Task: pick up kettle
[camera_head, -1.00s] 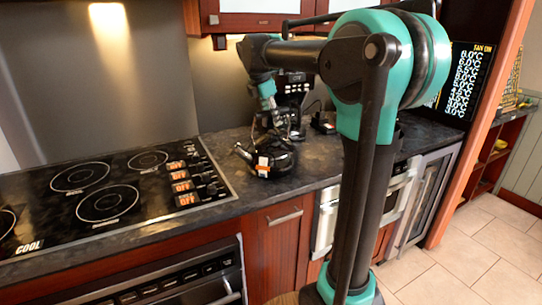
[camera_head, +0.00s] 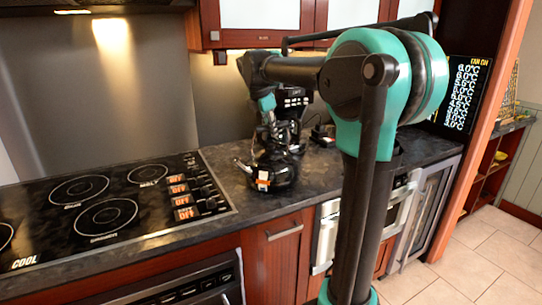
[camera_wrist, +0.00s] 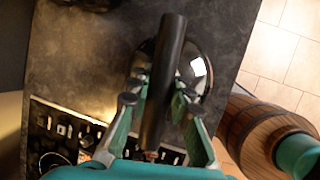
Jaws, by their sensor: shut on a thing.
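The black kettle (camera_head: 284,176) stands on the dark counter to the right of the hob, with a small orange and white patch on its front. My gripper (camera_head: 272,147) reaches down from above to the top of the kettle. In the wrist view, the kettle's long dark handle (camera_wrist: 168,62) lies between the two fingers of my gripper (camera_wrist: 160,100), which are shut on it. The shiny kettle body (camera_wrist: 197,72) shows below and beside the handle. The arm and gripper hide part of the kettle's top in the head view.
The hob (camera_head: 110,205) with several burners and OFF displays is left of the kettle. A dark coffee machine (camera_head: 294,98) stands behind my gripper. Wall cabinets (camera_head: 260,38) hang above the counter (camera_head: 225,160). A wooden round object (camera_wrist: 255,128) shows at the right of the wrist view.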

